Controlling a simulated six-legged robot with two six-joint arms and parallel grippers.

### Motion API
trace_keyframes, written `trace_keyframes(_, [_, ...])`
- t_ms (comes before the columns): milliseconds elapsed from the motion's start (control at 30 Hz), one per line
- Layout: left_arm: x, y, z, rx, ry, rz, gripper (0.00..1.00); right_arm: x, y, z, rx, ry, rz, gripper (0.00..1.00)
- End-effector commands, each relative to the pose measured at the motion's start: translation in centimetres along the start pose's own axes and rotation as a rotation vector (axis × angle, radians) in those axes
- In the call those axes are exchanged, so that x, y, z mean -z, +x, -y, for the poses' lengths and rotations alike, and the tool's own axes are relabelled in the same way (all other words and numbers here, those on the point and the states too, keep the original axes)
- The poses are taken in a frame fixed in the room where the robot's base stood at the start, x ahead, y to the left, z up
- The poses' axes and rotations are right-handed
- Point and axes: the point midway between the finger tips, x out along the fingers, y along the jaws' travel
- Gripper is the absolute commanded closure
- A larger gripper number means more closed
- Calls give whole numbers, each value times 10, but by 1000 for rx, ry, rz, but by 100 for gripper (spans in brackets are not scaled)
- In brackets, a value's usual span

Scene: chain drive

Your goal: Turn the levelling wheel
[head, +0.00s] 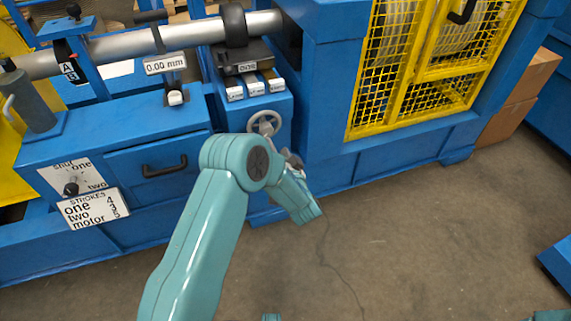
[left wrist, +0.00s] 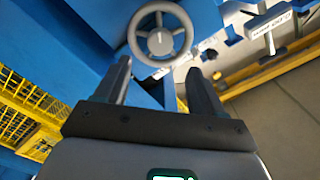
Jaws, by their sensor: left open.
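The levelling wheel (head: 264,122) is a small grey spoked handwheel on the front of the blue machine, below a row of white-labelled keys. It shows whole in the left wrist view (left wrist: 160,36), just beyond the fingertips. My left gripper (left wrist: 158,67) is open and empty, its two dark fingers pointing at the wheel's lower rim, one to each side. No contact with the wheel can be made out. In the head view my left gripper (head: 293,160) is mostly hidden by my own teal arm, just below and right of the wheel.
A drawer with a black handle (head: 165,168) and a stroke sign (head: 93,209) are left of the wheel. A yellow mesh guard (head: 425,70) is to the right. A readout shows 0.00 mm (head: 165,64). Open concrete floor (head: 420,230) lies in front.

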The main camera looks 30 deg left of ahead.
Motion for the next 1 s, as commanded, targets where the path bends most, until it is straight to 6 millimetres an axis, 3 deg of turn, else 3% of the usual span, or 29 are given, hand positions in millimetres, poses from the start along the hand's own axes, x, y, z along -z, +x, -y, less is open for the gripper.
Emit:
trace_keyframes(200, [1,-51,0,-5,3,-2,31,0,-8,3,0,0,0,31])
trace_keyframes(400, [0,-74,-1,-1,1,0,31,0,-10,4,0,0,0,31])
trace_keyframes(1000, [-2,-76,0,2,2,5,31,0,-10,4,0,0,0,31])
